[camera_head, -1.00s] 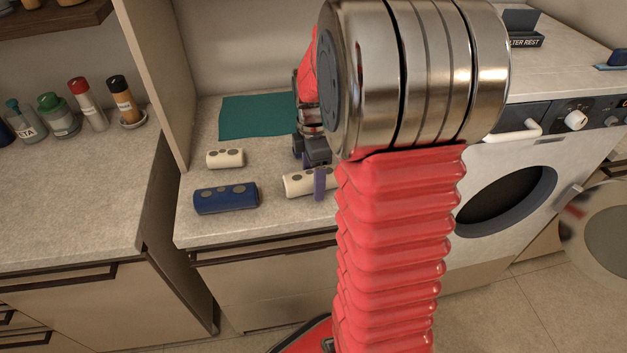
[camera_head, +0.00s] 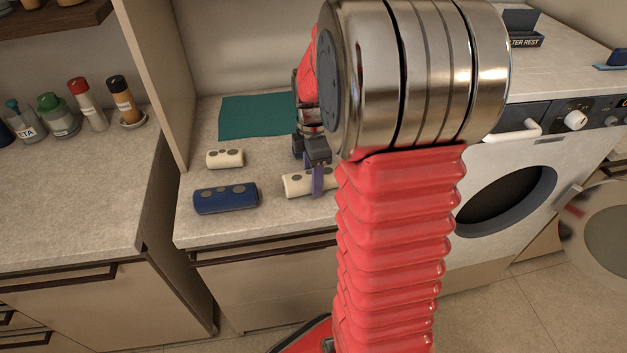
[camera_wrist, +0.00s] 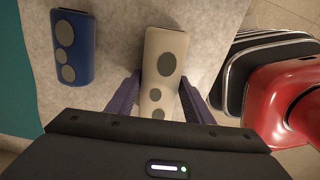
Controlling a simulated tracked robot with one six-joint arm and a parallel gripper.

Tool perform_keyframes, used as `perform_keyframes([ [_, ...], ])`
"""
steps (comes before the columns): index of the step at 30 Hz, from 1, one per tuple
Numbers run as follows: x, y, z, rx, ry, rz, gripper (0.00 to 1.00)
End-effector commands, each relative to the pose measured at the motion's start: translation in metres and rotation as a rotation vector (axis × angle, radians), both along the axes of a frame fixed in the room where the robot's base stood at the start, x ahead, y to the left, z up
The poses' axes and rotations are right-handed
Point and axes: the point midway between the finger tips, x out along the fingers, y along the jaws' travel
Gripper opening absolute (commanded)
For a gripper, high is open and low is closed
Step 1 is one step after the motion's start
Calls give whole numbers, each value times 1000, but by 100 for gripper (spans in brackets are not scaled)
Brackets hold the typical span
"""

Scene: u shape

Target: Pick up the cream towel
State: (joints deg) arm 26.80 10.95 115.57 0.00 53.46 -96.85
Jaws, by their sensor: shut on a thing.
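A cream towel (camera_head: 297,185), rolled and with grey round spots, lies on the counter and is partly hidden by my gripper and arm in the head view. In the wrist view the cream towel (camera_wrist: 165,50) runs lengthwise between the purple fingers. My gripper (camera_head: 317,182) is shut on this towel, with one finger on each side in the wrist view (camera_wrist: 160,98). A second, smaller cream roll (camera_head: 225,158) lies farther left, apart from my gripper.
A blue roll (camera_head: 226,198) lies left of the held towel, near the counter's front edge. A teal mat (camera_head: 258,116) lies at the back. A washing machine (camera_head: 500,195) with its door open stands to the right. Bottles (camera_head: 88,104) stand on the left counter.

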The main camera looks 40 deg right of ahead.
Motion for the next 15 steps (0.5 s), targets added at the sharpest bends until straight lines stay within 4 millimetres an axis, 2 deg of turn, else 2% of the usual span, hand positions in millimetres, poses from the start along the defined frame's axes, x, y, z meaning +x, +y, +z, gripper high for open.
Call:
perform_keyframes([
  [4,0,0,0,0,0,0,19],
  [15,0,0,6,-1,-2,0,19],
])
